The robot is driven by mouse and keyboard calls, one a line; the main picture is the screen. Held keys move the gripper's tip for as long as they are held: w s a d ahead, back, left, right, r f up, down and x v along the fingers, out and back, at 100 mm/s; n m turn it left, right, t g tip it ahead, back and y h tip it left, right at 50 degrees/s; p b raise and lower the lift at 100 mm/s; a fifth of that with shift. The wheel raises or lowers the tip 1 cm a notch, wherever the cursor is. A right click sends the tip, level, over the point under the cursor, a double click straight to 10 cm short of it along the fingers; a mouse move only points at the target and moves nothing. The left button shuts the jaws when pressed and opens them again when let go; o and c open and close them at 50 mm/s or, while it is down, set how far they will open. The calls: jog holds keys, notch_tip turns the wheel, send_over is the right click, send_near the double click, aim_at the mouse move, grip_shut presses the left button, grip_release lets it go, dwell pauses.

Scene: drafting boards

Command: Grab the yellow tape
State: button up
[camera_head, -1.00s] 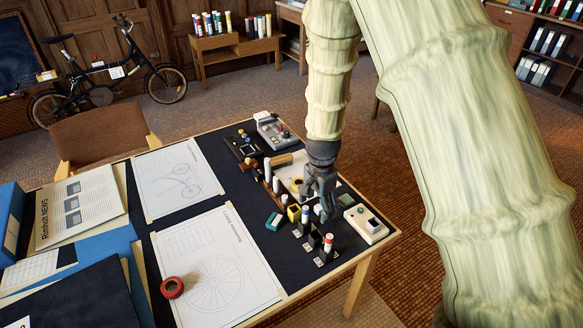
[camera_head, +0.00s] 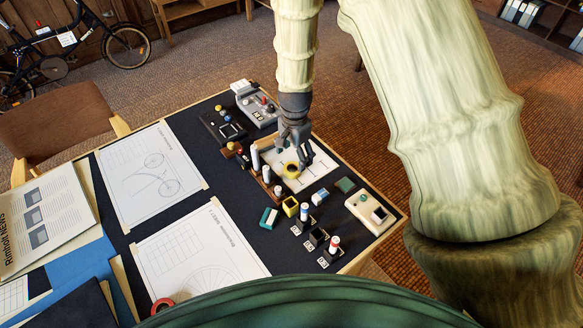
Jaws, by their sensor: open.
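The yellow tape (camera_head: 290,171) is a small round roll lying on a white sheet (camera_head: 318,163) on the right part of the desk. My gripper (camera_head: 296,160) points down at the tape, its dark fingers open and right by the roll, partly covering its back side. I cannot tell whether the fingers touch it. A yellow open-topped cube (camera_head: 290,206) stands nearer the camera.
White cylinders (camera_head: 255,157) on a brown stand are close on the left. Small black holders (camera_head: 331,250), a cream device (camera_head: 372,212) and grey and black control boxes (camera_head: 256,103) surround the spot. Drawings (camera_head: 150,176) cover the left. A red tape (camera_head: 163,305) lies in front.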

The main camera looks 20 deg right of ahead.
aim_at(292, 167)
jog(key=f, duration=0.1)
jog(key=w+f, duration=0.1)
jog(key=f, duration=0.1)
jog(key=shift+w+f, duration=0.1)
jog(key=shift+w, duration=0.25)
jog(key=shift+s+f+p, duration=0.15)
jog(key=shift+s+p, duration=0.2)
jog(key=shift+p, duration=0.1)
jog(key=f, duration=0.1)
jog(key=w+f+p, duration=0.1)
jog(key=f, duration=0.1)
jog(key=shift+a, duration=0.15)
jog(key=shift+s+f, duration=0.25)
jog(key=shift+f, duration=0.35)
jog(key=shift+w+f, duration=0.1)
jog(key=shift+f, duration=0.1)
jog(key=c, duration=1)
